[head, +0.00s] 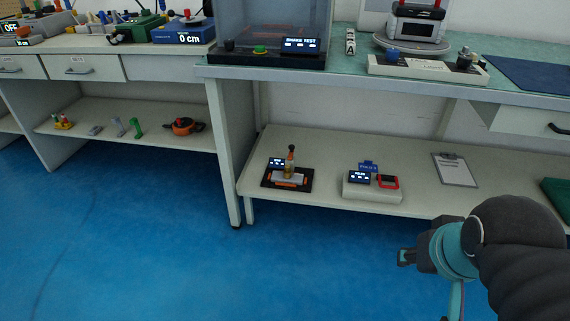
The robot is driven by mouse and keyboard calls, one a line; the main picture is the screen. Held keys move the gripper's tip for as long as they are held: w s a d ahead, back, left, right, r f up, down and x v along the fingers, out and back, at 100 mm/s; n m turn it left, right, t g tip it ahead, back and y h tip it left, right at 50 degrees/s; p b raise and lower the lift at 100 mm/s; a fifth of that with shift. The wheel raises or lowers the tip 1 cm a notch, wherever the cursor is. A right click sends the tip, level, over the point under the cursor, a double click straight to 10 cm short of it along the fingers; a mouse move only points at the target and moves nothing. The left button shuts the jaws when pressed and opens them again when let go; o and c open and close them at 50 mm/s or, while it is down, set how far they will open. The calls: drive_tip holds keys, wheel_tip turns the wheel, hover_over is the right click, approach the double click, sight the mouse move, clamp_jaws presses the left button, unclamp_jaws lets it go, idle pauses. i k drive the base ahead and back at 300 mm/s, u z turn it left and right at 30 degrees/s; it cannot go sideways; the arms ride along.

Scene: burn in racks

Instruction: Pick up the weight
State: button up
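A small upright amber or brass-coloured object (290,163) with a reddish top stands on the lower shelf and may be the weight; it is too small to be sure. It stands on or just behind a pale block on a black and orange platform (267,184). My gripper (404,257) is at the lower right, in front of and below the lower shelf, well apart from that object. Its fingers are small and seen from the side, so I cannot tell whether they are open or shut. I see nothing clearly held.
The lower shelf (330,202) also bears a grey device with a display (372,193) and a clipboard (455,170). Above it is the green-topped bench (345,72), with a shake test machine (270,50). A bench leg (229,150) stands left. The blue floor (130,240) is clear.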

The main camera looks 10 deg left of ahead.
sight(287, 172)
drive_tip(key=u, duration=0.75)
drive_tip(key=i, duration=0.95)
drive_tip(key=u, duration=0.9)
